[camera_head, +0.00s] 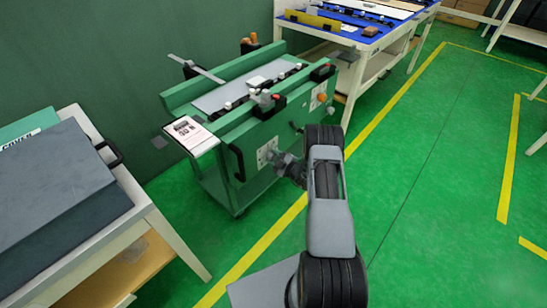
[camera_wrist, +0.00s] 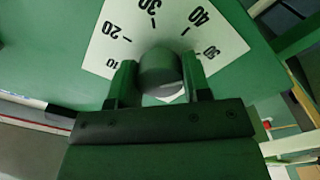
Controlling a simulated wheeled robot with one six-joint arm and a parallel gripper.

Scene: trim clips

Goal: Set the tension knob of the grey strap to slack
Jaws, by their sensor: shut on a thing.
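A round grey knob (camera_wrist: 160,68) sits on a white dial plate (camera_wrist: 108,42) with black numbers from 10 to 50 in the wrist view. My gripper (camera_wrist: 159,80) has one finger on each side of the knob and is shut on it. The fingers cover part of the scale, and I cannot make out a pointer mark. The knob is hidden there. I cannot identify a grey strap or a slack mark.
A table with a dark grey case (camera_head: 55,190) stands at left. A blue-topped bench (camera_head: 340,32) stands behind. Green floor is open at right.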

